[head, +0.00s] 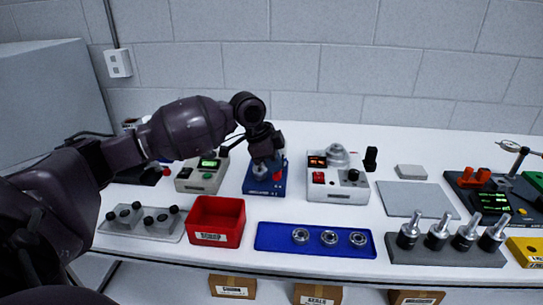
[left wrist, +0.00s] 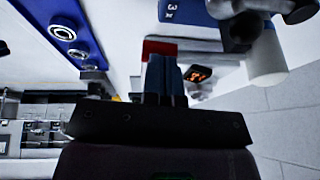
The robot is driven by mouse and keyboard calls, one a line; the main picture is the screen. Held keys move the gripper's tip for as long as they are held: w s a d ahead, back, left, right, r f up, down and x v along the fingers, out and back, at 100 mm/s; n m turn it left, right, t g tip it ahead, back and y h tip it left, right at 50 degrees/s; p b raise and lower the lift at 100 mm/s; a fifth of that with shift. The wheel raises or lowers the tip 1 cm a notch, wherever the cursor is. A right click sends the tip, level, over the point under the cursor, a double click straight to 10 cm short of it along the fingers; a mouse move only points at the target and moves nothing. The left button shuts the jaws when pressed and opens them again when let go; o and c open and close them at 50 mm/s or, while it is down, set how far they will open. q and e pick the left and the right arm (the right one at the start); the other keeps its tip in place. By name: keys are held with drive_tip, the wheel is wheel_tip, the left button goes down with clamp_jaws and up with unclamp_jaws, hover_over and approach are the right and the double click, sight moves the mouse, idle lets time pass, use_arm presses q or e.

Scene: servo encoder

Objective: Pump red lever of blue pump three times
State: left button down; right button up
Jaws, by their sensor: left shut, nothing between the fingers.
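The blue pump (head: 254,188) stands on the bench, left of the middle in the head view. Its red lever (head: 277,176) shows low at the right of the pump body. My left gripper (head: 265,153) is shut and empty, pointing down just above the pump, and hides part of its top. In the left wrist view the shut fingers (left wrist: 164,80) stand in front of a red patch; I cannot tell if it is the lever. A blue part with a white label (left wrist: 184,12) shows at the top. Contact with the lever cannot be made out. My right gripper is not in view.
A white device with an orange display (head: 338,181) stands right of the pump, a grey-green display box (head: 201,175) left. In front are a red bin (head: 216,220) and a blue tray (head: 282,240) with bearings. A bare grey plate (head: 416,199) lies farther right.

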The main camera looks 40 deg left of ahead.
use_arm(q)
drive_tip(key=shift+s+d+f+t+y+p, duration=0.2)
drive_tip(key=shift+s+t+y+p, duration=0.1)
drive_tip(key=shift+t+p, duration=0.35)
drive_tip(key=shift+f+p, duration=0.4)
drive_tip(key=shift+f, duration=0.65)
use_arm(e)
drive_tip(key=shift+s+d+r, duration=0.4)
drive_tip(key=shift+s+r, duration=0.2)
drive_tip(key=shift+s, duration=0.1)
use_arm(q)
drive_tip(key=shift+r, duration=0.2)
drive_tip(key=d+p+v, duration=0.1)
drive_tip(key=p+v, duration=0.4)
drive_tip(key=v, duration=0.9)
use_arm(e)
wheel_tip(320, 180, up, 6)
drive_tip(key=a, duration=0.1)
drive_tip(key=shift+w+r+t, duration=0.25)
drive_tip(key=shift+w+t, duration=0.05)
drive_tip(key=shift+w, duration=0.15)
